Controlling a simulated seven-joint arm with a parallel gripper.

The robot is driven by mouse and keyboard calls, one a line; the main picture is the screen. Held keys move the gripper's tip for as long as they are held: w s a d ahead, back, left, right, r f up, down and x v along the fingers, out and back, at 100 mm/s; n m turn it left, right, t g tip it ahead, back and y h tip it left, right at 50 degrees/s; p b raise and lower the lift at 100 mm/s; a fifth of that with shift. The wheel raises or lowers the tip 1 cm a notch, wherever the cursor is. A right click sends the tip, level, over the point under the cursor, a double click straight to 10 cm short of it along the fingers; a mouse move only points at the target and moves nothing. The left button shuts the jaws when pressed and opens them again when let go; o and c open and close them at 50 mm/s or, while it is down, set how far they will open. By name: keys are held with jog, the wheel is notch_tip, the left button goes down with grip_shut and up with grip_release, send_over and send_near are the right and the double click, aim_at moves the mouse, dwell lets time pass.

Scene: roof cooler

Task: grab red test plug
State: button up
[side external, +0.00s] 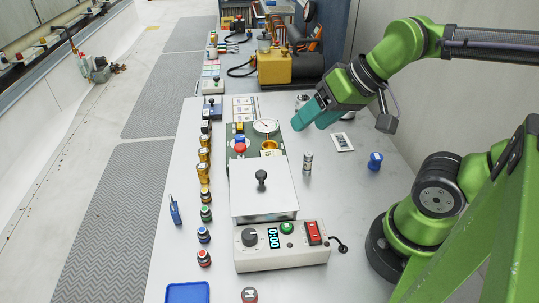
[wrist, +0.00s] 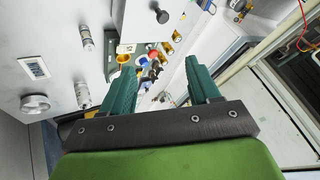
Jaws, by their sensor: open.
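A small dark plug with a red band (side external: 204,258) stands at the near end of the row on the left of the bench in the side view. A red-topped part (side external: 239,147) sits on the green panel (side external: 232,168) below a blue one; a red part also shows between my fingers in the wrist view (wrist: 144,62). I cannot tell for sure which is the test plug. My gripper (side external: 309,117) is open and empty, with teal fingers, above the bench to the right of the panel. The wrist view shows both fingers apart (wrist: 160,68).
A white box with a black knob (side external: 262,192) stands mid-bench, with a control box (side external: 282,246) in front. Several brass, green and blue plugs line the left edge. A gauge (side external: 266,126), yellow ring (side external: 269,146) and metal cylinder (side external: 308,163) stand near my gripper.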

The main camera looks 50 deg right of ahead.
jog(key=a+f+n+g, duration=0.2)
jog(key=a, duration=0.4)
jog(key=m+g+h, duration=0.2)
jog(key=m+g, duration=0.3)
jog(key=m, duration=0.5)
send_over(249, 294)
notch_tip(249, 294, down, 6)
jog(key=f, duration=1)
jog(key=shift+s+f, duration=0.25)
jog(key=shift+f, duration=0.1)
jog(key=shift+w+f, duration=0.15)
jog(key=shift+f, duration=1.15)
jog(key=shift+w+f, duration=0.1)
jog(key=shift+f, duration=1.2)
jog(key=c, duration=1.1)
